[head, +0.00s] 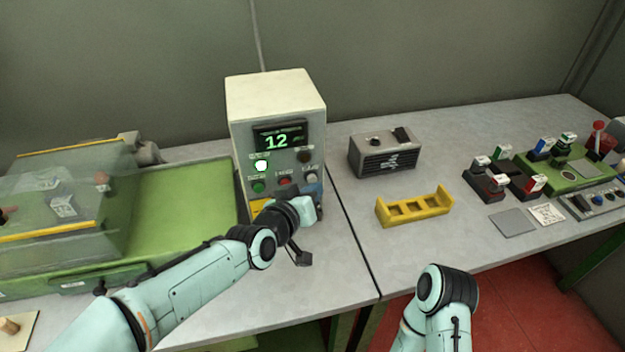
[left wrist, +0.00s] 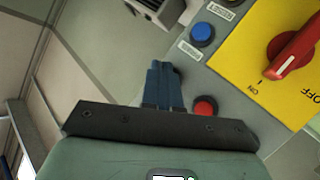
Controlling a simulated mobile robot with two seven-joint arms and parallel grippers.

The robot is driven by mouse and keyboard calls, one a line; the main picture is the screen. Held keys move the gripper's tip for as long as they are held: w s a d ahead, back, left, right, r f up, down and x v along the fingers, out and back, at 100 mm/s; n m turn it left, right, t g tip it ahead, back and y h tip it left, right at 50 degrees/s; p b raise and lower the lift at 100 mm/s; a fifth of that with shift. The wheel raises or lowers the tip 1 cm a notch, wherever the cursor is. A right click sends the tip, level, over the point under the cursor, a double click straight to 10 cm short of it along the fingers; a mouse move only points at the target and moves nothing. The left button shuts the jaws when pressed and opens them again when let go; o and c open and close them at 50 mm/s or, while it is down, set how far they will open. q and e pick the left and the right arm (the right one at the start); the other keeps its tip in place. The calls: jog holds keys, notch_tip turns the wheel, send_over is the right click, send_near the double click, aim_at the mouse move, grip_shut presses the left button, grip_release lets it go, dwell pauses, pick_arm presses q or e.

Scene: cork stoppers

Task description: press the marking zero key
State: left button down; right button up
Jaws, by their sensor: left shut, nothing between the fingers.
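The cream control box (head: 275,95) stands on the grey bench, with a lit "12" display (head: 279,137) and several coloured keys below it. Which key is the marking zero key cannot be told, as the labels are too small to read. My left gripper (head: 312,190) is shut and empty in front of the lower right of the box face and hides part of it. In the left wrist view its blue fingers (left wrist: 163,72) show close to a red key (left wrist: 205,107) and a blue key (left wrist: 202,34). Contact cannot be told. My right gripper is out of view.
A yellow panel with a red rotary switch (left wrist: 292,50) is beside the keys. A green machine (head: 185,205) with a clear cover stands left of the box.

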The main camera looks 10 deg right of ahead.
pick_arm(q)
jog(key=shift+w, duration=0.45)
dwell(0.4)
dwell(0.3)
jog(key=shift+s, duration=0.85)
jog(key=s+p, duration=0.2)
jog(key=s, duration=0.3)
dwell(0.8)
